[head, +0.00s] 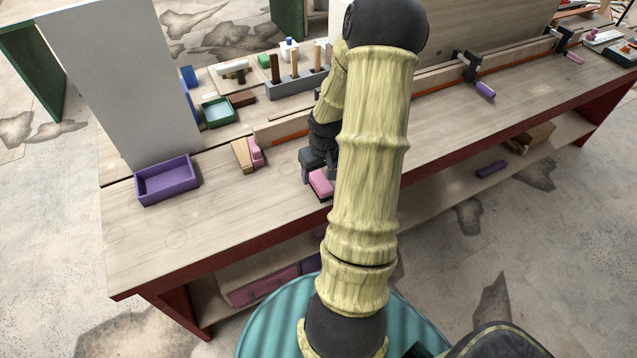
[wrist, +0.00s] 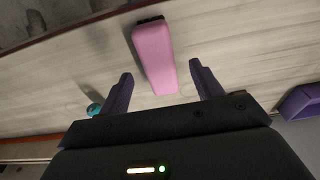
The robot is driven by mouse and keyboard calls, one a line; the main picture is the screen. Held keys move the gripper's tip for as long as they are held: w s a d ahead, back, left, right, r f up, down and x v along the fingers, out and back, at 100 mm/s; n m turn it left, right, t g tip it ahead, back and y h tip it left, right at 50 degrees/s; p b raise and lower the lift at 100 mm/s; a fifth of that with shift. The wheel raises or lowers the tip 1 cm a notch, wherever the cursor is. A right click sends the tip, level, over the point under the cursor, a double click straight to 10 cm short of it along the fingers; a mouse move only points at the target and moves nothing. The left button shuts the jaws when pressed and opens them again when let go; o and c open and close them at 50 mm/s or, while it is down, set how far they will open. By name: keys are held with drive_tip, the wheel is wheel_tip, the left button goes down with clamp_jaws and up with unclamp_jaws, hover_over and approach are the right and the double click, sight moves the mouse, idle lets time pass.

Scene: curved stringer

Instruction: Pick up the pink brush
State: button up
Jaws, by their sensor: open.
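The pink brush (wrist: 155,58) is a long block with a dark strip at its far end. In the wrist view it lies on the wooden bench top, near the bench edge. My gripper (wrist: 161,80) is open, with one purple finger on each side of the brush's near end and gaps between. I cannot tell how high the fingers are above the bench. In the head view the brush (head: 321,183) shows just left of my arm, partly hidden by my arm and gripper.
A purple tray (head: 166,181) stands at the bench's left end. A pink piece and a wooden block (head: 241,155) lie between it and my gripper. A green tray (head: 217,112) and a grey tool rack (head: 290,84) stand further back. The bench top (head: 215,220) in front is clear.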

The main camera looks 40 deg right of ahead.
sight(319, 177)
drive_tip(key=shift+w+d+f, duration=0.1)
drive_tip(key=shift+w+f, duration=0.1)
drive_tip(key=shift+f, duration=0.65)
drive_tip(key=shift+w+d+f, duration=0.1)
drive_tip(key=shift+w+f, duration=0.05)
drive_tip(key=shift+f, duration=0.7)
drive_tip(key=shift+w+d+f, duration=0.1)
drive_tip(key=shift+w+f, duration=0.1)
drive_tip(key=shift+f, duration=0.65)
drive_tip(key=c, duration=1.2)
drive_tip(key=shift+r, duration=0.15)
wheel_tip(319, 177, up, 10)
drive_tip(key=shift+f+p, duration=0.1)
drive_tip(key=shift+p, duration=0.3)
